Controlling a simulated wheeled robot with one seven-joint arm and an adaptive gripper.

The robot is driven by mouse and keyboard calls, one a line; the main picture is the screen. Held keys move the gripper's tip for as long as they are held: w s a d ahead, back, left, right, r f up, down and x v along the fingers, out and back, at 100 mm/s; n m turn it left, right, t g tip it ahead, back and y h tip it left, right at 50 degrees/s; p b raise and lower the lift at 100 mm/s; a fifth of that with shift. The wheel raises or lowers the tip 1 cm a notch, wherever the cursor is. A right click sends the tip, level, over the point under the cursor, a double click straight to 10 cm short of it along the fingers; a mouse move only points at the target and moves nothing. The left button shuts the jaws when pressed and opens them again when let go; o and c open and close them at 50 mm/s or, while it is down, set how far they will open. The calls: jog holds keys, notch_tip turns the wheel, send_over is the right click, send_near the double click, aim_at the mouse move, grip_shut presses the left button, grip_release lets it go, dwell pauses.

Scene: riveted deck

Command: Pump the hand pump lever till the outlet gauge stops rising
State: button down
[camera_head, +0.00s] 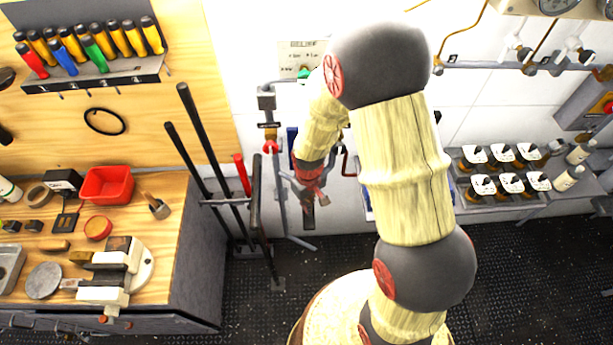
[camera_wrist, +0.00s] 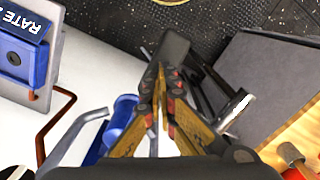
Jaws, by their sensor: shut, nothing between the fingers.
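My gripper (camera_head: 309,206) hangs in front of the white wall, left of centre in the head view, pointing down. In the wrist view its fingers (camera_wrist: 172,52) are together, with nothing visible held between them. A blue cylindrical body (camera_wrist: 122,118), perhaps part of the hand pump, is close beside the fingers in the wrist view. I cannot make out the pump lever for certain; my arm and gripper cover part of that area. A round gauge (camera_head: 557,4) is cut off at the top right of the head view. Its reading cannot be made out, nor whether it is the outlet gauge.
A grey pipe with a red valve (camera_head: 270,146) runs down the wall left of my gripper. Long dark bars (camera_head: 205,130) stand in a rack farther left. A cluttered workbench (camera_head: 150,290) is at the left. Shelved bottles (camera_head: 510,185) are at the right. Dark deck floor lies below.

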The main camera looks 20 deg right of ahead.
notch_tip(320, 180, up, 11)
jog(key=p, duration=0.7)
jog(key=shift+f, duration=0.15)
dwell(2.1)
notch_tip(320, 180, down, 12)
jog(key=b, duration=0.8)
jog(key=shift+b, duration=0.4)
notch_tip(320, 180, up, 12)
jog(key=p, duration=0.8)
dwell(1.4)
